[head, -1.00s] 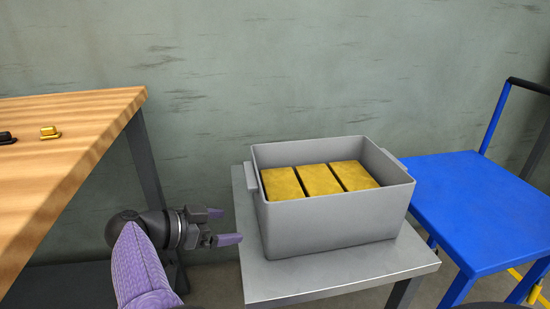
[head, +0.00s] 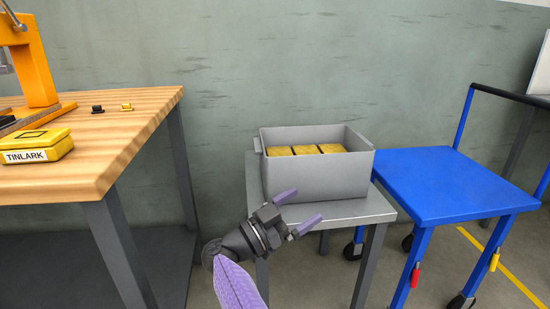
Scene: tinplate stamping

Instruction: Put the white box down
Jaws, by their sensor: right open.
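No white box shows clearly; a pale panel or box side (head: 541,68) is cut off at the far right edge, and I cannot tell what it is. A light grey open bin (head: 318,178) stands upright on a small grey table (head: 368,210) and holds yellow blocks (head: 306,150). My right gripper (head: 298,211) is open and empty, in front of the bin's lower left side in the picture. I cannot tell if it touches anything. My left gripper is not in view.
A wooden workbench (head: 130,130) at the left bears a yellow TINLARK box (head: 36,147), an orange press (head: 36,65) and small black and gold parts. A blue cart (head: 450,188) stands right of the grey table, its top bare.

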